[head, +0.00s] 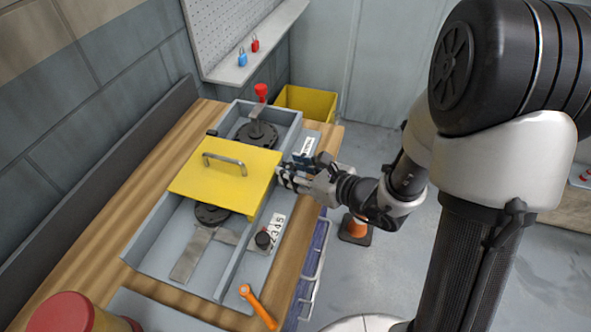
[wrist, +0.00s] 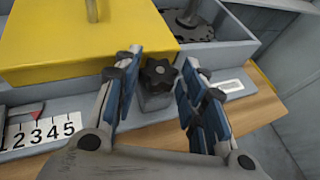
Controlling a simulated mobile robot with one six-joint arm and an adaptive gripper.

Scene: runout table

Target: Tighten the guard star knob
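The black guard star knob (wrist: 160,72) sits on a small grey block beside the yellow guard cover (wrist: 55,45) in the wrist view. My gripper (wrist: 156,75) is open, with one blue-padded finger on each side of the knob and a visible gap to both. In the head view my gripper (head: 287,172) is at the right edge of the yellow guard cover (head: 225,178), and it hides the star knob there. The cover lies flat across the middle of the grey trough and has a metal handle.
A second black knob (head: 264,239) stands by a number scale (head: 277,225). An orange-handled tool (head: 258,306) and a red-lidded container (head: 72,312) are near the front. A red-tipped lever (head: 261,93) stands at the back, near a yellow bin (head: 308,101).

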